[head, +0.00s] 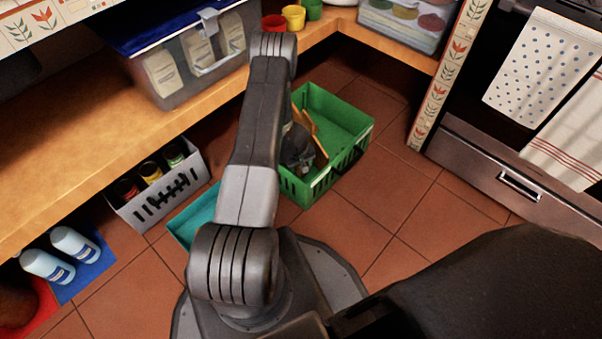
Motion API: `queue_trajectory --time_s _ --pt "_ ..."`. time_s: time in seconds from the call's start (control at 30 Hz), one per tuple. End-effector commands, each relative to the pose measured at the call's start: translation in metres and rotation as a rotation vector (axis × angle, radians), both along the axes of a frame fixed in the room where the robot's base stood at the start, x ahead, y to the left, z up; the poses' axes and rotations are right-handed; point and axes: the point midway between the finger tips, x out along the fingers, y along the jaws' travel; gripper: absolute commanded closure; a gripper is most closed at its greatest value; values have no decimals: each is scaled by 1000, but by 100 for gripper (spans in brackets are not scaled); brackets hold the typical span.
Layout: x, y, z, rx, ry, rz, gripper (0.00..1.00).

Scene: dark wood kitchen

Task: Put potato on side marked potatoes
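A green crate (346,112) stands on the tiled floor, just beyond my arm. A tan, wood-like piece (312,132) stands inside it, like a divider; I cannot tell its full shape. My gripper end (298,148) is a dark grey shape at the crate's left part, over or inside it, partly hidden behind my arm. I see no potato that I can make out, and no readable potatoes marking. The crate's left side is hidden by my arm.
A grey bin (160,196) with jars and a teal tray (187,226) lie left of my arm. Bottles (74,244) lie on a blue mat. A wooden shelf (110,120) holds a clear box (190,62). An oven (520,150) stands right. Floor right of the crate is clear.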

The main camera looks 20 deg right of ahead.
Motion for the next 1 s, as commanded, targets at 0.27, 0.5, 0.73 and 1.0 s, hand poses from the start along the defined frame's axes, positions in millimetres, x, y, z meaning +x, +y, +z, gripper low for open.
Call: queue_trajectory --time_s 0.27,0.5,0.73,1.0 --pt "0 0 -34 0 1 1 74" --pt "0 0 -35 0 0 0 74" --pt "0 0 -39 0 0 1 74" --pt "0 0 -38 0 0 1 26"
